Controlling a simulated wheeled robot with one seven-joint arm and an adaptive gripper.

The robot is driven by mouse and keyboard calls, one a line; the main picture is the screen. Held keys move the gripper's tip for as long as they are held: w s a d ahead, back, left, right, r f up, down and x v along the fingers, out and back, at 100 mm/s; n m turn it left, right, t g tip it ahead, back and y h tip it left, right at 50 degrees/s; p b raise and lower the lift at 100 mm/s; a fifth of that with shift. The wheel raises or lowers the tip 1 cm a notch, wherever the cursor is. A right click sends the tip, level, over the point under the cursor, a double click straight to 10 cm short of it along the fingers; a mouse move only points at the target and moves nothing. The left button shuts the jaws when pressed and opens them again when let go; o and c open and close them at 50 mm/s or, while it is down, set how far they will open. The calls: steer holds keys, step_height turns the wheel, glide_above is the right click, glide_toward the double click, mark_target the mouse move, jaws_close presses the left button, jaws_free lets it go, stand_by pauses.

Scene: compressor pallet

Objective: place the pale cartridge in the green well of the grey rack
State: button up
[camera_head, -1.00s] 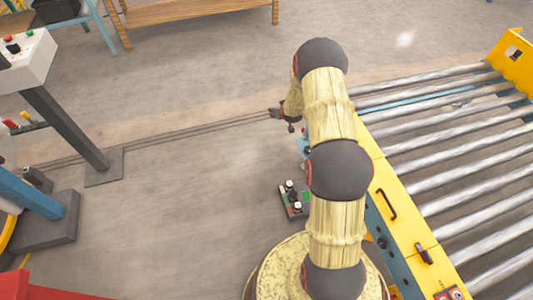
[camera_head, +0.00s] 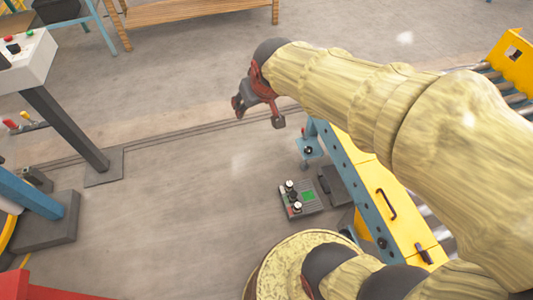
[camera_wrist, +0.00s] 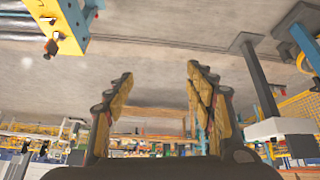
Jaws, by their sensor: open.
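The grey rack (camera_head: 311,209) sits low beside the yellow conveyor frame in the head view. Its green well (camera_head: 308,196) looks empty. Several small dark pieces with pale tops stand on the rack's left side, one at its back (camera_head: 290,184) and one near its front (camera_head: 297,206). I cannot tell which, if any, is the pale cartridge. My gripper (camera_head: 258,113) is open and empty, high above the floor and up-left of the rack. Its two spread fingers also show in the wrist view (camera_wrist: 158,80), with nothing between them. The rack is not clear in the wrist view.
A small blue stand (camera_head: 309,148) with a dark knob is behind the rack. The yellow conveyor side (camera_head: 378,187) is close on the right, partly hidden by my arm. A grey control post (camera_head: 64,128) stands at left. The floor between is clear.

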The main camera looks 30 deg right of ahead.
steer(key=s+a, duration=0.3)
steer(key=s, duration=0.5)
steer(key=s+a+r+g+y, duration=0.1)
steer(key=s+a, duration=0.1)
steer(key=s, duration=0.6)
steer(key=shift+s+a+n, duration=0.3)
steer(key=shift+a+n, duration=0.1)
steer(key=shift+r, duration=0.1)
step_height(320, 180, up, 2)
steer(key=shift+r+p, duration=0.2)
steer(key=shift+p, duration=1.05)
steer(key=shift+c, duration=0.9)
